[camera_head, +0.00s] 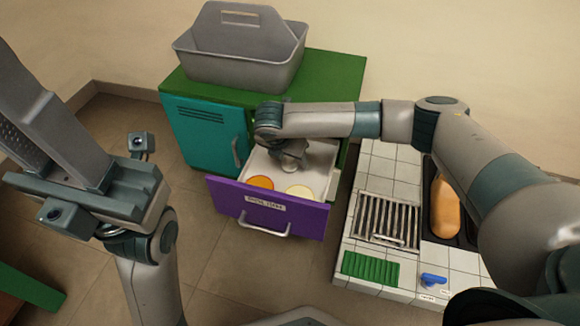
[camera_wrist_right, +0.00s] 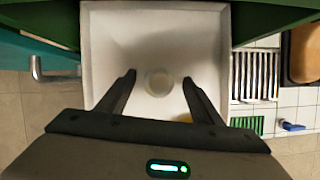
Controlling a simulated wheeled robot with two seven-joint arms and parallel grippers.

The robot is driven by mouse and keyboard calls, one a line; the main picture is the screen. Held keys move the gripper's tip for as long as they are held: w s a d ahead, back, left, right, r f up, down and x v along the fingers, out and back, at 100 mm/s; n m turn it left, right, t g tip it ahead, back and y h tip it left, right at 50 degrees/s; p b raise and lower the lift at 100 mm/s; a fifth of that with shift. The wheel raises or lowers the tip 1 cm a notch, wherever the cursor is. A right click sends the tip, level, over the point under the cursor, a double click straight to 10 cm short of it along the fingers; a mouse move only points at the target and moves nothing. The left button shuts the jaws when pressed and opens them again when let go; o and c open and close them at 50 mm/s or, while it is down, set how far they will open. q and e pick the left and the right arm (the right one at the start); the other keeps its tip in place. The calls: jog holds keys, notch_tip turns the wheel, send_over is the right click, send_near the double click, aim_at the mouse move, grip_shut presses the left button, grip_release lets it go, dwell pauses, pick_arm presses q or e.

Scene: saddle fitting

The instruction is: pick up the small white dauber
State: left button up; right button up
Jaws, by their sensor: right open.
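The small white dauber (camera_wrist_right: 158,82) looks like a pale round thing on the white floor of the open drawer in the right wrist view. It lies between and slightly ahead of the two fingertips, with no contact visible. In the head view a pale bit of it (camera_head: 288,168) shows under my right gripper (camera_head: 293,155). My right gripper (camera_wrist_right: 158,78) is open and empty, pointing down into the drawer (camera_head: 318,153).
The purple-fronted drawer (camera_head: 240,208) also holds an orange disc (camera_head: 260,183) and a cream disc (camera_head: 299,191). A grey caddy (camera_head: 240,75) stands on the green cabinet top (camera_head: 335,72). A tiled counter (camera_head: 375,165) with a metal grate (camera_head: 388,219) is to the right.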

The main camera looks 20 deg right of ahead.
jog(key=shift+w+d+f, duration=0.15)
jog(key=shift+f, duration=0.35)
jog(key=c, duration=1.1)
jog(key=shift+c, duration=0.2)
jog(key=shift+r, duration=0.2)
